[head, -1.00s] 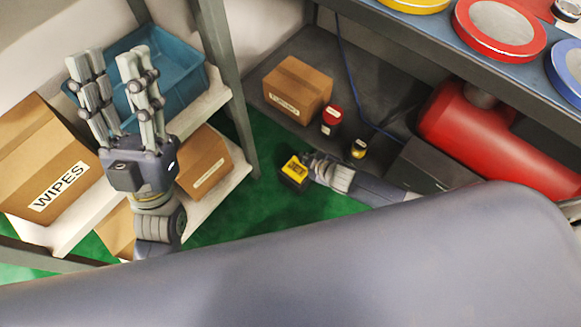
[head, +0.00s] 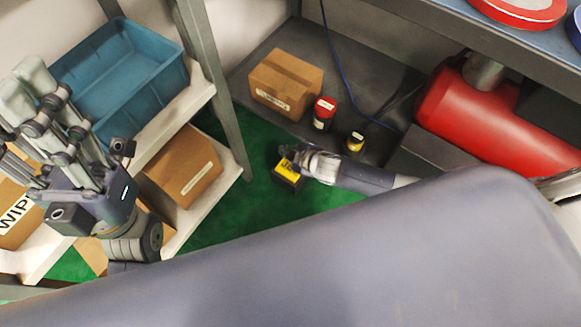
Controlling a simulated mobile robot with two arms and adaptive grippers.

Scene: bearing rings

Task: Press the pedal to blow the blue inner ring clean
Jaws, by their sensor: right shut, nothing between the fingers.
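The pedal (head: 287,171) is a small dark block with a yellow top on the green floor, under the bench. My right gripper (head: 292,156) is shut and empty, with its fingertips at the top of the pedal. They seem to touch it, but I cannot tell whether it is pressed down. My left gripper (head: 28,92) is open and empty at the left, in front of the shelf. A blue round piece (head: 576,32) is cut off at the right edge. I cannot make out a blue inner ring.
A red tank (head: 490,125) and a cardboard box (head: 286,84) stand under the bench. The left shelf holds a teal bin (head: 120,85) and a carton (head: 182,175).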

